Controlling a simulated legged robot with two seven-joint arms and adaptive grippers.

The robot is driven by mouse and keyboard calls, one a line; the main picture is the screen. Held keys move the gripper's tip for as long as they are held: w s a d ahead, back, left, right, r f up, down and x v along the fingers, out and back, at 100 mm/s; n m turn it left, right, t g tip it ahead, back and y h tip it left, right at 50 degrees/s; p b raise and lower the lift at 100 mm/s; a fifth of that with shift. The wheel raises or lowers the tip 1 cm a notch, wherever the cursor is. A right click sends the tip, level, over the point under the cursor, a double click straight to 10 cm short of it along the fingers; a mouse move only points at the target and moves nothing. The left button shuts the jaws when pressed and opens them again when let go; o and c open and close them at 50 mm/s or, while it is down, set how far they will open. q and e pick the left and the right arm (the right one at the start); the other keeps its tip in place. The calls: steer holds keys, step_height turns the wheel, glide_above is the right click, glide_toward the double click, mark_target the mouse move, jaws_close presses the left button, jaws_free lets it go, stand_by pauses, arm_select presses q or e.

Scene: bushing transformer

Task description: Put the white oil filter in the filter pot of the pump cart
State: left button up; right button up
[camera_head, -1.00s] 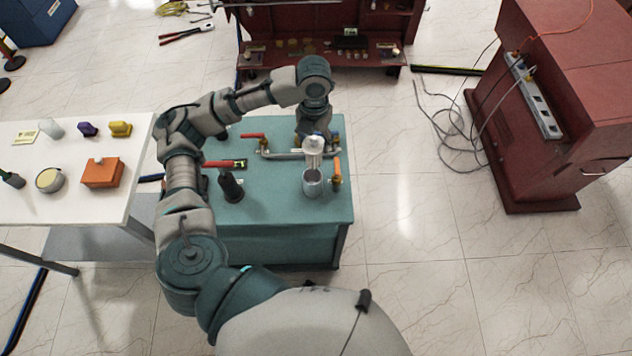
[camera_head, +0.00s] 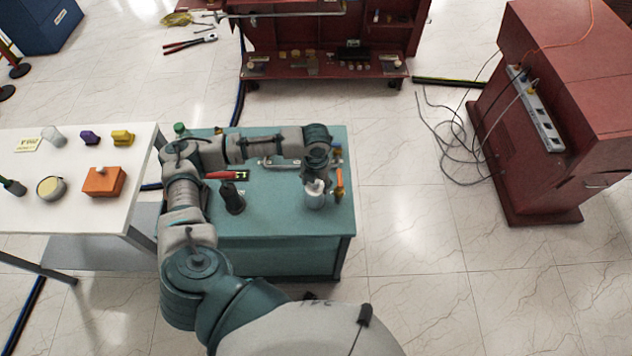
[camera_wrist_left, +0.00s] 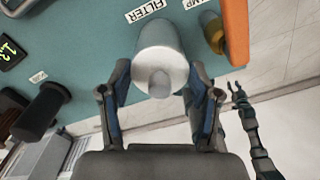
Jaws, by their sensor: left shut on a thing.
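The white oil filter (camera_wrist_left: 172,72) is between the two fingers of my left gripper (camera_wrist_left: 160,108), which is shut on it. In the left wrist view its round white end with a small knob faces me. In the head view the filter (camera_head: 314,186) is at the mouth of the grey filter pot (camera_head: 314,200), under my left gripper (camera_head: 317,178). The fingers hide part of it, and I cannot tell how deep it sits. A small dark gripper, seemingly my right one (camera_wrist_left: 238,94), shows at the right of the left wrist view; its jaws are unclear.
The teal pump cart (camera_head: 270,225) carries a black cylinder (camera_head: 232,198), a red-handled valve and an orange handle (camera_head: 340,182) close to the pot. A white table (camera_head: 70,215) with several small objects stands at left.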

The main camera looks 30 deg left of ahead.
arm_select(q)
steer(key=shift+a, duration=0.2)
steer(key=shift+f, duration=0.15)
steer(key=shift+s+d+f, duration=0.1)
steer(key=shift+s+f, duration=0.15)
steer(key=o, duration=1.3)
steer(key=shift+s+f, duration=0.1)
steer(key=o, duration=0.3)
steer(key=shift+d+f, duration=0.1)
steer(key=shift+w+f, duration=0.1)
steer(key=shift+w, duration=0.3)
step_height(320, 180, up, 14)
steer(key=shift+f, duration=0.25)
